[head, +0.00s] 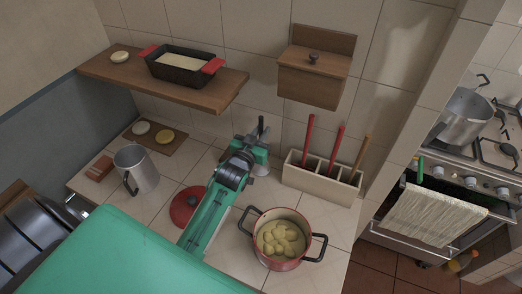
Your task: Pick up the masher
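A cream utensil holder (317,188) with compartments stands against the back wall. Two red handles, one at the left (308,135) and one in the middle (337,146), and a wooden handle (360,152) at the right rise from it. The lower ends are hidden, so I cannot tell which is the masher. My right gripper is not in view.
A red pot (281,262) of potatoes stands in front of the holder. A red lid (187,206) lies beside my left arm, and a metal mug (137,168) stands farther left. A wooden shelf (215,97) and wall box (313,80) overhang the counter.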

